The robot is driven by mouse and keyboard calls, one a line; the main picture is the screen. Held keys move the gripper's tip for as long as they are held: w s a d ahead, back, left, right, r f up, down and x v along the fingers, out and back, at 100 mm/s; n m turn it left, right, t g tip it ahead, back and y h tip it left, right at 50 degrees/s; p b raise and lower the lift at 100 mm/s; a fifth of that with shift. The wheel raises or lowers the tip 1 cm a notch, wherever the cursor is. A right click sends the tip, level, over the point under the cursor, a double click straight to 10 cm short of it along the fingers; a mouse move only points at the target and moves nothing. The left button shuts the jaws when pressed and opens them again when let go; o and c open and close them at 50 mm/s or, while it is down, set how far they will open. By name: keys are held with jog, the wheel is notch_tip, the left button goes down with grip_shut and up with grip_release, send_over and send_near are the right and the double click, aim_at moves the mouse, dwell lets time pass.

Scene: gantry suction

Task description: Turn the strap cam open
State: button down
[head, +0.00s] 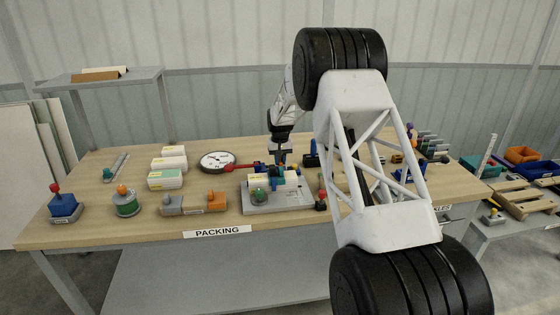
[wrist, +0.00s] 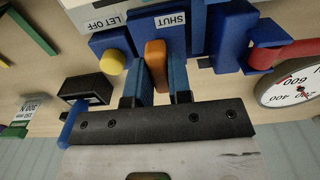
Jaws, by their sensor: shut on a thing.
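In the wrist view an orange cam lever (wrist: 155,58) stands between the two blue fingers of my gripper (wrist: 162,80), which is shut on it. The lever is beside the white SHUT label (wrist: 170,18) on a blue cam block (wrist: 185,38). A LET OFF label (wrist: 103,22) lies to its left. In the head view my gripper (head: 280,158) reaches down at the back of a grey plate (head: 285,204) that carries white blocks and blue parts. The lever cannot be made out in the head view.
A yellow knob (wrist: 111,63) and a black block (wrist: 84,88) sit left of the fingers. A round dial (head: 217,161) with a red arm stands left of the plate. White boxes (head: 165,179) stand further left on the wooden table (head: 110,218). My white truss hides the table's right part.

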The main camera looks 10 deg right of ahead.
aim_at(280, 160)
jog(key=shift+r, duration=0.1)
jog(key=c, duration=1)
grip_release()
jog(key=shift+c, duration=0.2)
jog(key=shift+r, duration=3.85)
